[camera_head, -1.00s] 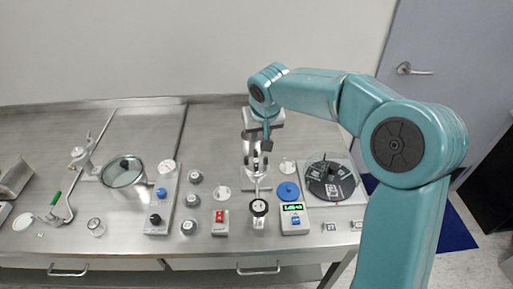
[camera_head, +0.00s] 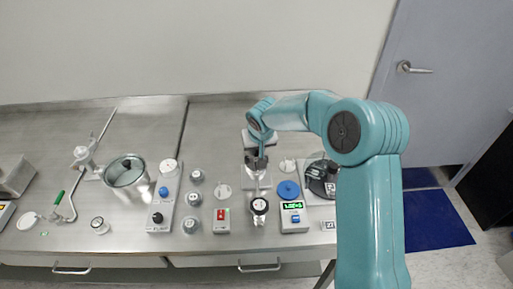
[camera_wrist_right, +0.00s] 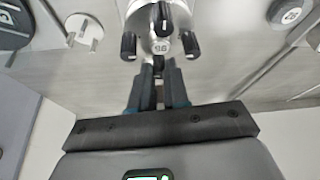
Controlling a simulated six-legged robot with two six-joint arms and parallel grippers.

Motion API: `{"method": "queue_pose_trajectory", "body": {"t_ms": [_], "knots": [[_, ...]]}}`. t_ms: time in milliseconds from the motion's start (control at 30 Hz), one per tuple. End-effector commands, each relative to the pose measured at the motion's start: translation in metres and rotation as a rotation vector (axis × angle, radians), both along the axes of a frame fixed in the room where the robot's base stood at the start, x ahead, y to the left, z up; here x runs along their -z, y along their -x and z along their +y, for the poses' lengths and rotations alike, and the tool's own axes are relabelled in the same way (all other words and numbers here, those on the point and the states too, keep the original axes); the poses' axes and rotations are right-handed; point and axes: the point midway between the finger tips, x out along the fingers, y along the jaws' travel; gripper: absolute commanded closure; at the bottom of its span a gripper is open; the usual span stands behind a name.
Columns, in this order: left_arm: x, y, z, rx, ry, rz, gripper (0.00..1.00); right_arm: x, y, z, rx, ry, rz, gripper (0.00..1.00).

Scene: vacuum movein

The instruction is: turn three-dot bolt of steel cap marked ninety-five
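The steel cap (camera_wrist_right: 163,30) shows at the top of the right wrist view, with its mark upside down on a small tag (camera_wrist_right: 162,47); it seems to read 95. Black bolts stand around it, one at the left (camera_wrist_right: 128,45), one at the right (camera_wrist_right: 190,43) and one on top (camera_wrist_right: 162,18). Dots on them are too small to read. My right gripper (camera_wrist_right: 158,70) has its two fingers close together at the cap's near side, with a dark bolt end between the tips. I cannot tell whether they press on it. In the head view the right gripper (camera_head: 257,158) hides most of the cap.
A knobbed gauge (camera_head: 260,206), a blue disc (camera_head: 288,190), a display box (camera_head: 293,217) and a red switch box (camera_head: 222,219) stand near the cap. The steel table's back is clear.

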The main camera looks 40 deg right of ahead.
Motion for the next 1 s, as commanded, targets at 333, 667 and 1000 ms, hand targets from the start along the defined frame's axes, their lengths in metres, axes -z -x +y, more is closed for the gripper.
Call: {"method": "queue_pose_trajectory", "body": {"t_ms": [333,667,1000], "knots": [[0.01,0.0,0.0,0.0,0.0,0.0,0.57,0.002,-0.001,0.001,0.022,0.001,-0.004,1.0],[0.061,0.0,0.0,0.0,0.0,0.0,0.57,0.007,-0.003,0.002,0.217,0.001,-0.007,1.0],[0.093,0.0,0.0,0.0,0.0,0.0,0.57,0.003,-0.003,0.003,0.506,0.0,-0.004,1.0]]}}
